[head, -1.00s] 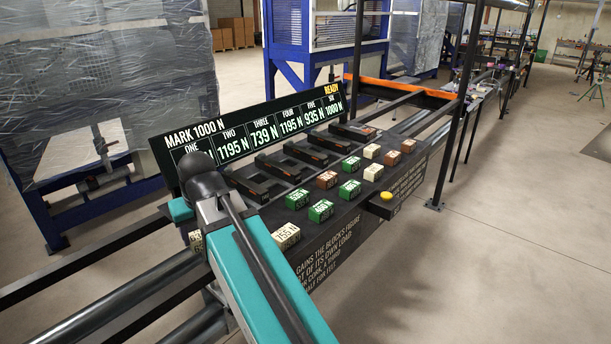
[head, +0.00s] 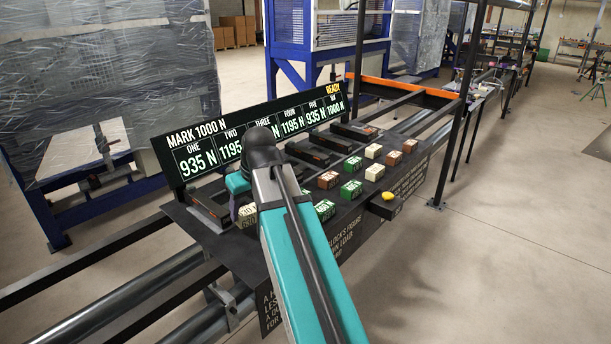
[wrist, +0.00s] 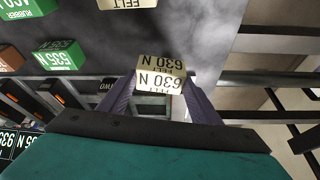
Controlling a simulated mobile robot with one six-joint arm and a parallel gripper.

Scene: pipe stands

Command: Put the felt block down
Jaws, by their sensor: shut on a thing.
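My gripper (wrist: 160,92) has its two purple fingers shut on a cream felt block (wrist: 161,68) marked 630 N, its print upside down in the wrist view. My arm hides part of the bench.
Green blocks (head: 325,209), brown blocks (head: 328,180) and cream blocks (head: 374,172) stand to the right. Black slots (head: 308,153) lie behind them. The sign (head: 255,140) reads MARK 1000 N, READY, with ONE at 935 N. A yellow button (head: 388,196) is at the front.

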